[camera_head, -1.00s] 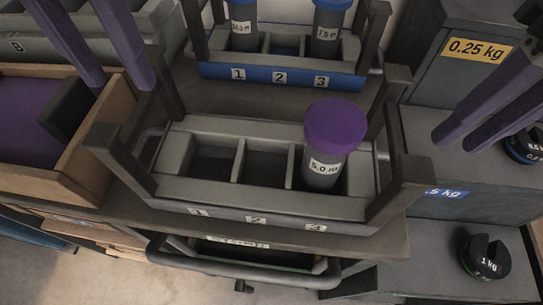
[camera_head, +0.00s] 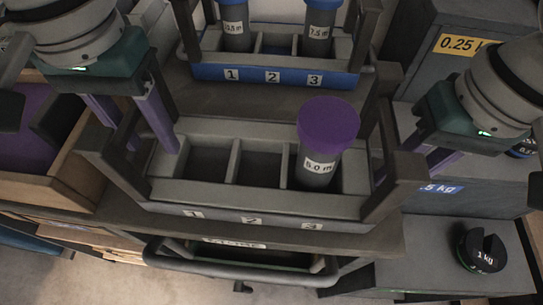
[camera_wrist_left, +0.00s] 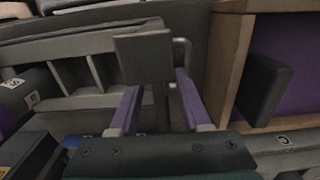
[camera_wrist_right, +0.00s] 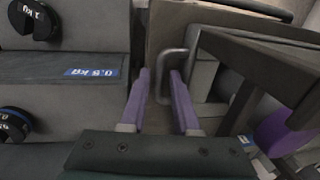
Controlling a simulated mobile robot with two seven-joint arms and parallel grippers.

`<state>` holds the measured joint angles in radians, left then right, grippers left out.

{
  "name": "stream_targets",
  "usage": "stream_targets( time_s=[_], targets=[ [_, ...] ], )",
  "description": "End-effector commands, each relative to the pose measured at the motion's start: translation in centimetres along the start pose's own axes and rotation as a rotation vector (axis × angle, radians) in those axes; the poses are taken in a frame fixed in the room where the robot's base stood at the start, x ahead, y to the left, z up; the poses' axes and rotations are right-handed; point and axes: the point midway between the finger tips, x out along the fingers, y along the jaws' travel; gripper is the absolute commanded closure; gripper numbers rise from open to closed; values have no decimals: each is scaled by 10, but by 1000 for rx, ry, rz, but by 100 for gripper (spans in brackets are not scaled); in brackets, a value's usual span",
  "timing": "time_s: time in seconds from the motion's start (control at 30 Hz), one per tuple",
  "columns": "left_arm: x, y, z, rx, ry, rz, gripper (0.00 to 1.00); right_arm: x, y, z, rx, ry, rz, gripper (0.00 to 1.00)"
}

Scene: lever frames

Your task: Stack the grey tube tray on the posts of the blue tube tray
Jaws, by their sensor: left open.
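The grey tube tray (camera_head: 255,195) stands on the bench with its corner posts up. A purple-capped tube (camera_head: 328,130) stands in its right compartment; the other two are empty. The blue tube tray (camera_head: 275,78) stands behind it, with two blue-capped tubes (camera_head: 236,28) in its outer compartments. My left gripper (camera_head: 150,148) is open at the grey tray's left end; a post partly hides it in the left wrist view. My right gripper (camera_wrist_right: 161,72) is open, its fingertips either side of the grey tray's right handle (camera_wrist_right: 172,54); in the head view a post partly hides it.
A wooden box (camera_head: 75,172) with purple lining stands close on the left. Grey weight blocks (camera_head: 450,195) stand on the right, one holding a black 1 kg weight (camera_head: 482,250). A dark bar (camera_head: 240,259) runs below the bench's front edge.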

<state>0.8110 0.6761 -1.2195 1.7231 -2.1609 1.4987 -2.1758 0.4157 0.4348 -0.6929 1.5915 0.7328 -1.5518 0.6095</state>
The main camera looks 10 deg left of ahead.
Motion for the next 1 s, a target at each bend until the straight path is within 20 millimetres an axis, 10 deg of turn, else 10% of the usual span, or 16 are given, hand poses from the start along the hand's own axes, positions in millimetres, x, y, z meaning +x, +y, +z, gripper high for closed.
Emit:
stream_targets(
  time_s=[0.53, 1.0],
  targets=[
    [0, 0, 0, -1, 0, 0, 100, 0, 0, 0, 0, -1, 0, 100],
    [-1, 0, 0, -1, 0, 0, 100, -1, 0, 0, 0, 0, -1, 100]
  ],
)
